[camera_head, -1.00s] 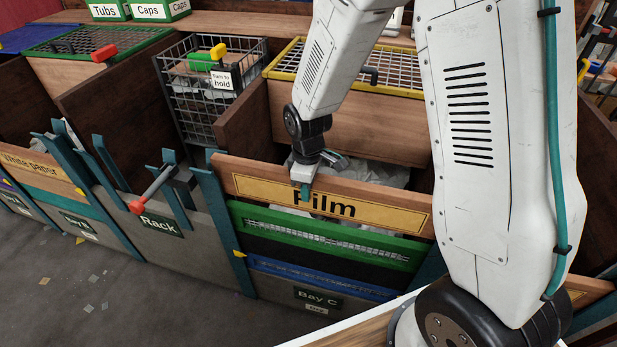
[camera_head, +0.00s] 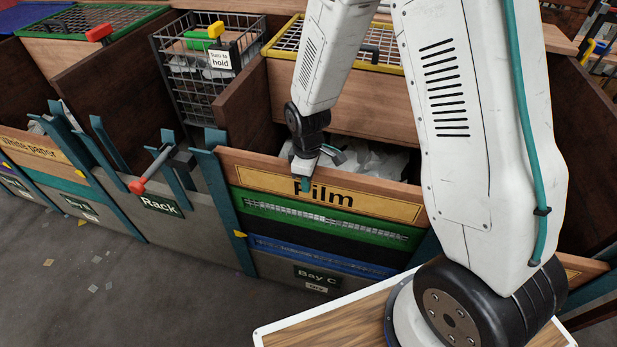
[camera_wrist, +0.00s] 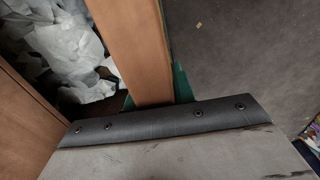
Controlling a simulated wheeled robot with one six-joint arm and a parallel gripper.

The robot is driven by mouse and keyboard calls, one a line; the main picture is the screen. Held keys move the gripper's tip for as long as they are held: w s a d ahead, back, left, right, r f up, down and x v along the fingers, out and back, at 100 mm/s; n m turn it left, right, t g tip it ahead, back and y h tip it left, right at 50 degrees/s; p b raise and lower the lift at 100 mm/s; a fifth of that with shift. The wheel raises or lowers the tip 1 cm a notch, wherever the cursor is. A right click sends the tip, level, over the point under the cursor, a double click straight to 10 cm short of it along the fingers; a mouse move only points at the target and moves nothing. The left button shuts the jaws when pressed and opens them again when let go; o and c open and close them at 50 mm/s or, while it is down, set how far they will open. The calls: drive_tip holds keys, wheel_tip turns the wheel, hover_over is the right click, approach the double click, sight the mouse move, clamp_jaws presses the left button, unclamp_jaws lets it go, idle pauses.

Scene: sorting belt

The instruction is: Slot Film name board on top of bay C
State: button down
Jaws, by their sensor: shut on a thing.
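The Film name board (camera_head: 375,205) is a wooden plank with a yellow label. It lies level along the top of bay C's front, directly above a green slatted board (camera_head: 275,211). I see no clear gap between them. Bay C (camera_head: 345,284) has its name plate low on its grey front. My gripper (camera_head: 308,172) is shut across the board's top edge, left of its middle, with one teal finger in front. In the wrist view the board (camera_wrist: 130,45) runs up from the jaws. Its left end is at a teal post (camera_head: 230,210); my arm hides the right post's top.
White film scraps (camera_head: 375,162) fill the bay behind the board. A Rack bay (camera_head: 185,225) with a red-tipped lever (camera_head: 150,172) is to the left. A wire basket (camera_head: 195,95) and a yellow-rimmed grid (camera_head: 345,52) stand behind.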

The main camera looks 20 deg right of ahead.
drive_tip(key=shift+f, duration=0.45)
drive_tip(key=c, duration=1.1)
unclamp_jaws()
wheel_tip(320, 180, up, 8)
drive_tip(key=shift+f, duration=0.1)
drive_tip(key=s+d+r+m, duration=0.2)
drive_tip(key=s+r+m, duration=0.15)
drive_tip(key=r, duration=0.65)
drive_tip(key=s+d+r+m, duration=0.1)
drive_tip(key=s+r+m, duration=0.1)
drive_tip(key=s+r, duration=0.2)
drive_tip(key=s+d+r+m+t, duration=0.1)
drive_tip(key=s+r, duration=0.4)
drive_tip(key=s, duration=0.5)
drive_tip(key=s+d+r+m, duration=0.3)
drive_tip(key=s+r+m, duration=0.1)
drive_tip(key=s, duration=0.3)
drive_tip(key=shift+s+r, duration=0.1)
drive_tip(key=shift+r, duration=0.5)
